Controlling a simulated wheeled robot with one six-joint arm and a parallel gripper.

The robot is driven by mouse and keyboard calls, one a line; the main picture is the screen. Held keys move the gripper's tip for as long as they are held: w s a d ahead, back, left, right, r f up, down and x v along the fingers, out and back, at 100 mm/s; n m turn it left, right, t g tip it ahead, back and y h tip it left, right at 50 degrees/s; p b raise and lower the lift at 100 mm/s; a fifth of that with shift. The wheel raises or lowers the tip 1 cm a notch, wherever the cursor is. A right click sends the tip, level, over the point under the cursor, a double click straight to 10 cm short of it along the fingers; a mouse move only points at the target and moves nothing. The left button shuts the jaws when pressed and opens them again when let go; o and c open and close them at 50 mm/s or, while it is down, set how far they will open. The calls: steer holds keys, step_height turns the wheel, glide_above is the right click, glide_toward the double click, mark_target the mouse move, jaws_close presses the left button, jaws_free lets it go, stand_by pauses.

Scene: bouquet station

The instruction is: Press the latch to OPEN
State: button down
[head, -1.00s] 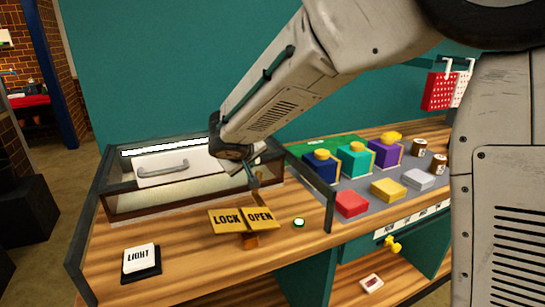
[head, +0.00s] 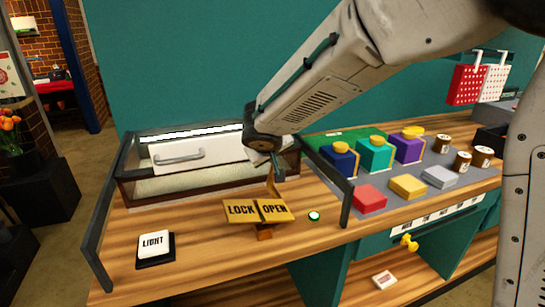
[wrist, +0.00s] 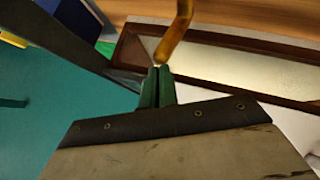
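The latch is a yellow two-part plate (head: 257,211) on the wooden counter in the head view. Its left half reads LOCK and its right half reads OPEN. My gripper (head: 279,172) is above and slightly behind the OPEN half, apart from the plate. In the wrist view its two green fingers (wrist: 157,82) lie close together and look shut. A thin amber piece (wrist: 178,30) runs up to near the fingertips there; it also shows above the plate in the head view (head: 273,188). I cannot tell whether it touches the fingers.
A glass-sided case (head: 150,189) with a white handled lid stands behind the latch. A LIGHT switch (head: 154,246) is at the left, and a round green-lit button (head: 314,216) is right of the latch. Coloured boxes (head: 375,154) and a dark upright bar (head: 345,205) are further right.

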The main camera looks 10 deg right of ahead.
steer(key=shift+a+r, duration=0.1)
steer(key=shift+r, duration=0.3)
steer(key=w+r+v, duration=0.1)
steer(key=w+v, duration=0.1)
steer(key=v, duration=1)
steer(key=shift+s+r, duration=0.15)
steer(key=shift+r, duration=0.35)
